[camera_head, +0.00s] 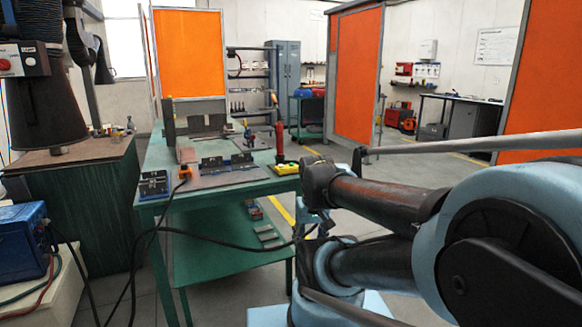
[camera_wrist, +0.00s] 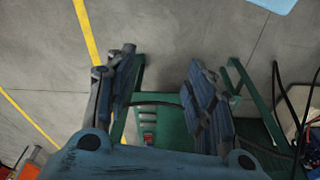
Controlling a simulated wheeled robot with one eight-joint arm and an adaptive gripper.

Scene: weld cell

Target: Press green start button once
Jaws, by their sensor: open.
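A small yellow box (camera_head: 286,169) sits at the right front corner of the green table (camera_head: 226,190) in the head view. It looks like a button box, but I cannot make out a separate green button on it. In the wrist view my gripper (camera_wrist: 164,82) is open and empty, its two pads apart over the floor and the green frame below. In the head view my gripper (camera_head: 318,222) hangs beside the table's right front corner, below the tabletop, partly hidden by my arm. It appears apart from the yellow box.
A red upright cylinder (camera_head: 279,138) stands behind the yellow box. A dark plate (camera_head: 222,176) with fixtures and an orange clamp (camera_head: 185,172) lie to its left. A black cable (camera_head: 215,242) crosses the table's front. Blue machine (camera_head: 24,250) at left.

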